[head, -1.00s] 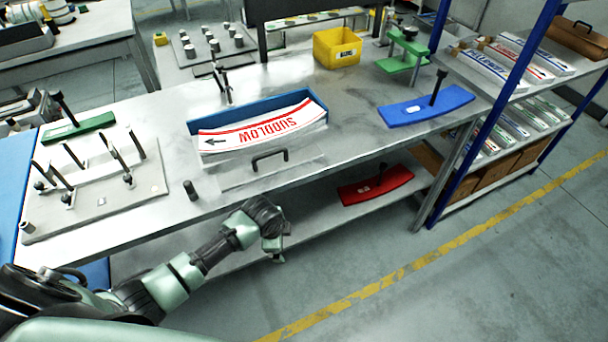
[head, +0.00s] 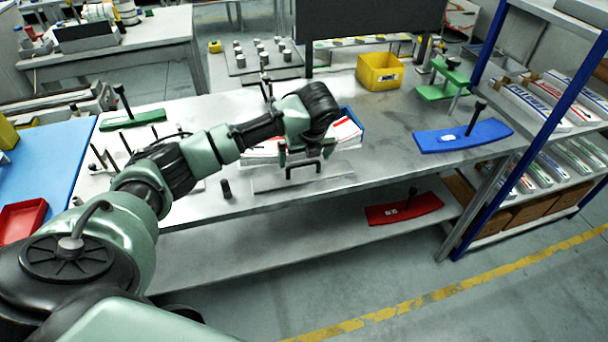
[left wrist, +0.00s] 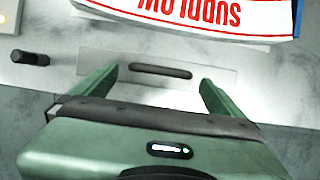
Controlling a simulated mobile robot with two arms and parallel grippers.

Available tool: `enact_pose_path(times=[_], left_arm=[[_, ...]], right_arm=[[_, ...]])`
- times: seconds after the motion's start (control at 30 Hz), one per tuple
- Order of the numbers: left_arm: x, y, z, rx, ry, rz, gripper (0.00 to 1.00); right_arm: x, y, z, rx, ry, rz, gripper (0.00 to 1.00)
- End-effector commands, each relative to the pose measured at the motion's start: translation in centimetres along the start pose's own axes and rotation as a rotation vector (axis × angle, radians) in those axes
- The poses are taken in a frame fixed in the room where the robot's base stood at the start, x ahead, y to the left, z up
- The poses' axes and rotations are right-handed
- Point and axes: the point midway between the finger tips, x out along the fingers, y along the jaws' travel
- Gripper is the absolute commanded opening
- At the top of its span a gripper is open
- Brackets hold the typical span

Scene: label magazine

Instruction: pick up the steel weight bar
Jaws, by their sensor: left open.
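The steel weight bar (head: 300,183) is a flat grey plate with a black handle (head: 303,167), lying on the steel bench near its front edge. In the left wrist view the bar (left wrist: 217,76) lies beyond my fingers, its dark handle (left wrist: 160,71) level with the fingertips in the picture. My left gripper (head: 305,150) is open and empty over the bar, one finger to each side of the handle. I cannot tell the exact height gap. The blue label magazine (head: 352,116) with its white-and-red labels (left wrist: 215,14) is just behind, partly hidden by my left arm.
A small black cylinder (head: 226,189) stands left of the bar. A blue curved plate with a post (head: 465,137) lies on the right of the bench. A yellow bin (head: 380,72) and green stand (head: 440,80) are at the back. A red plate (head: 404,209) lies on the lower shelf.

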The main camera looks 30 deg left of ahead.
Motion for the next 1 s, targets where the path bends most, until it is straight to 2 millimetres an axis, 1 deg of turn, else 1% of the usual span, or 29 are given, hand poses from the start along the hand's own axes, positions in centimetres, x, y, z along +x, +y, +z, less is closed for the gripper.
enact_pose_path(times=[0.17, 0.3, 0.4, 0.53, 0.73, 0.77, 0.8, 0.87, 0.9, 0.97, 1.0], left_arm=[[1.9, 0.0, -0.1, 0.000, 0.002, 0.002, 1.00], [4.0, 0.0, -0.2, 0.000, 0.002, 0.002, 1.00], [5.5, 0.0, -0.2, -0.002, 0.002, 0.001, 1.00], [6.3, 0.0, -0.2, -0.001, 0.000, -0.001, 1.00], [6.4, -0.1, -0.2, -0.001, -0.001, -0.002, 1.00], [6.4, -0.1, -0.2, -0.001, -0.001, -0.002, 0.92], [6.4, -0.1, -0.2, -0.001, -0.001, -0.002, 0.81], [6.4, -0.1, -0.2, -0.001, -0.001, -0.002, 0.64], [6.4, -0.1, -0.2, -0.001, -0.001, -0.002, 0.53], [6.4, -0.1, -0.2, -0.001, -0.001, -0.002, 0.36], [6.4, -0.1, -0.2, -0.001, -0.001, -0.002, 0.25]], right_arm=[[-0.9, 0.0, -0.1, 0.000, 0.000, 0.000, 0.36], [-1.9, 0.1, -0.2, -0.001, 0.000, 0.001, 0.36], [-2.0, 0.1, -0.2, -0.001, -0.001, 0.001, 0.36], [-2.1, 0.2, -0.2, -0.001, 0.000, 0.001, 0.36], [-2.0, 0.2, -0.2, -0.001, 0.000, 0.002, 0.36], [-2.0, 0.2, -0.2, -0.001, 0.000, 0.002, 0.36], [-2.0, 0.2, -0.2, -0.001, 0.000, 0.002, 0.36], [-2.0, 0.2, -0.2, -0.001, 0.000, 0.002, 0.36], [-2.0, 0.2, -0.2, -0.001, 0.000, 0.002, 0.36], [-2.0, 0.2, -0.2, -0.001, 0.000, 0.002, 0.36], [-2.0, 0.2, -0.2, -0.001, 0.000, 0.002, 0.36]])
